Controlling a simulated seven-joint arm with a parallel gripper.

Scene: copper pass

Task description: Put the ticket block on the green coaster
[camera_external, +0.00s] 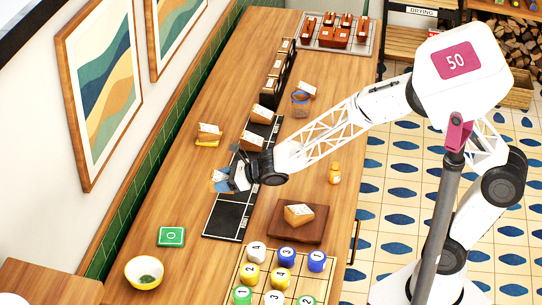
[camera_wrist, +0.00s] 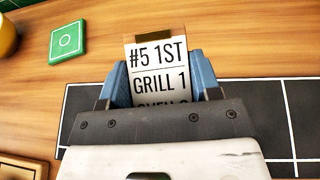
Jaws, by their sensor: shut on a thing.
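My gripper (camera_external: 226,180) is shut on a wooden ticket block (camera_wrist: 155,62) with a white label reading "#5 1ST GRILL 1". The blue fingers (camera_wrist: 160,82) press on its two sides in the wrist view, and the dark palm edge hides the label's lower lines. The green coaster (camera_external: 171,236) lies flat and empty on the wooden counter, nearer the camera than my gripper. It also shows at the top left of the wrist view (camera_wrist: 68,42), apart from the block.
A yellow bowl (camera_external: 145,274) stands near the coaster. Other ticket blocks sit on a yellow coaster (camera_external: 207,143), the black mat (camera_external: 233,216) and a brown board (camera_external: 280,232). Counter between gripper and coaster is clear.

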